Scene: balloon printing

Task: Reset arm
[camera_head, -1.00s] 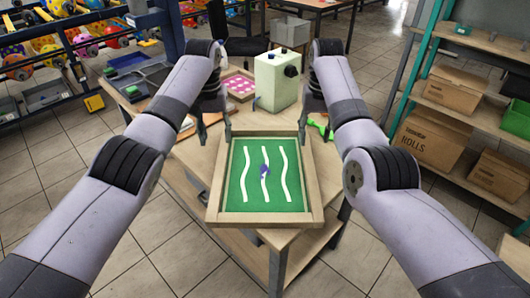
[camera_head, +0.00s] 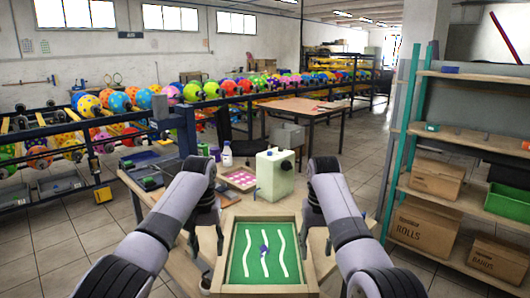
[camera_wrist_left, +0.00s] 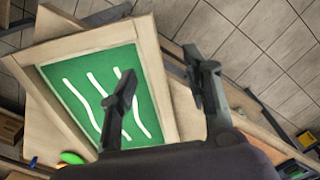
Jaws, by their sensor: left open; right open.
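My left gripper (camera_head: 207,246) hangs beside the left edge of a wooden frame (camera_head: 225,262) with a green panel (camera_head: 250,273) and white wavy lines. In the left wrist view my left gripper (camera_wrist_left: 165,95) has its two fingers wide apart with nothing between them, above the frame's edge (camera_wrist_left: 160,80). My right gripper (camera_head: 318,243) is at the frame's right side; its fingers are partly hidden by my arm, and no held object shows. A small blue-purple item (camera_head: 263,249) lies on the green panel.
Grey bins (camera_head: 140,165) sit at the left. A shelf with cardboard boxes (camera_head: 424,227) stands at the right. Racks of balloons (camera_head: 212,90) fill the back.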

